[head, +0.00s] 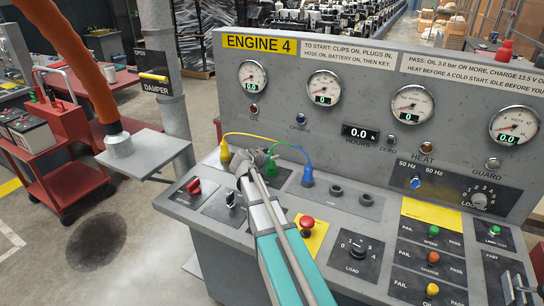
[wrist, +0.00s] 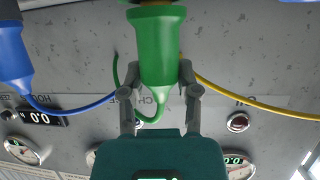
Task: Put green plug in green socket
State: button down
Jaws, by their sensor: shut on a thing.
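The green plug (wrist: 158,55) is gripped between the two grey fingers of my gripper (wrist: 157,80) in the wrist view. Its wide end is at the top of that view and its green cable loops below. In the head view my gripper (head: 260,160) is low over the sloping desk of the Engine 4 console, between the yellow plug (head: 225,152) and the blue plug (head: 308,177). There my gripper hides most of the green plug. The green socket is not clearly visible; I cannot tell whether the green plug is in it.
The blue plug (wrist: 14,50) is close at the left in the wrist view. Yellow and blue cables cross near my gripper. Two dark round sockets (head: 351,196) sit right of the blue plug. A red button (head: 307,224) and a load dial (head: 357,246) stand nearer on the desk.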

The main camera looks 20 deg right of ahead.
jog(key=shift+f, duration=0.1)
dwell(0.3)
jog(key=shift+c, duration=1.3)
grip_release()
